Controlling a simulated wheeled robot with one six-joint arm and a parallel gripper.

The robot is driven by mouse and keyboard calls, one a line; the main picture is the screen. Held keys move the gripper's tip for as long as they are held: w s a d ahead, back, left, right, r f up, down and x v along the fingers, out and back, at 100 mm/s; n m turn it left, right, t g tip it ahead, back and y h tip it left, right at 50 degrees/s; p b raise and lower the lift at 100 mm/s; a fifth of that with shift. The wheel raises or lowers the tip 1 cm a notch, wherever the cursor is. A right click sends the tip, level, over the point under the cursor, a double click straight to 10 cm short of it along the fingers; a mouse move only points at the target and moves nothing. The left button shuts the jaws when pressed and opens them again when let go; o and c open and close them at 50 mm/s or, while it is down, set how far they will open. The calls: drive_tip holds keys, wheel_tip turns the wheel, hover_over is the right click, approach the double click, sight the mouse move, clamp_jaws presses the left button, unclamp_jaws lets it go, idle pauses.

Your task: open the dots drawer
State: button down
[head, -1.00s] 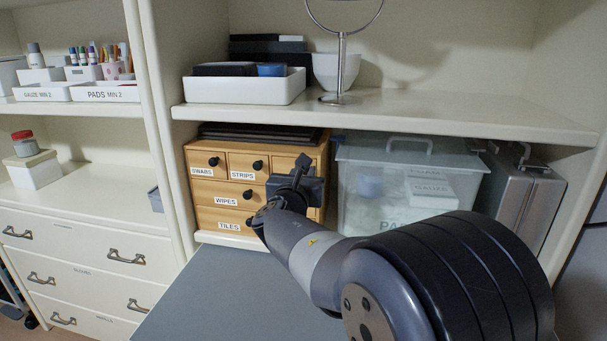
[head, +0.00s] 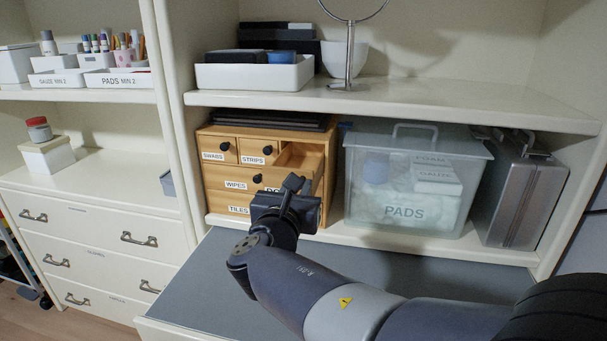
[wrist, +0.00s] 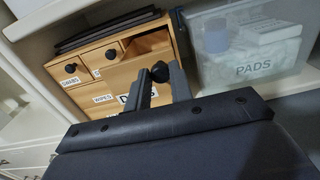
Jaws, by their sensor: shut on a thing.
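The small wooden drawer chest (head: 212,185) stands on the shelf under the cabinet top. Its top-right drawer, the dots drawer (wrist: 127,98), is pulled out, and its open inside shows in the head view (head: 300,157). Its label is partly hidden behind my gripper. My gripper (head: 291,184) is in front of this drawer. In the wrist view, my gripper's fingers (wrist: 161,80) are shut on the drawer's dark round knob (wrist: 159,71). The drawers marked swabs (head: 219,148), strips (head: 257,150), wipes (head: 240,177) and tiles are shut.
A clear lidded bin marked pads (head: 405,195) stands right of the chest, with a grey metal case (head: 520,200) beyond it. Dark flat trays (head: 270,121) lie on the chest. The grey surface (head: 205,280) in front is clear.

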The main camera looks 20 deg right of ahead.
drive_tip(key=shift+s+a, duration=0.25)
drive_tip(key=shift+s, duration=0.05)
drive_tip(key=c, duration=1.3)
unclamp_jaws()
drive_tip(key=shift+p+v, duration=0.5)
drive_tip(key=shift+v, duration=4.9)
drive_tip(key=shift+w+d, duration=0.1)
drive_tip(key=shift+b+x, duration=0.5)
drive_tip(key=shift+x, duration=4.95)
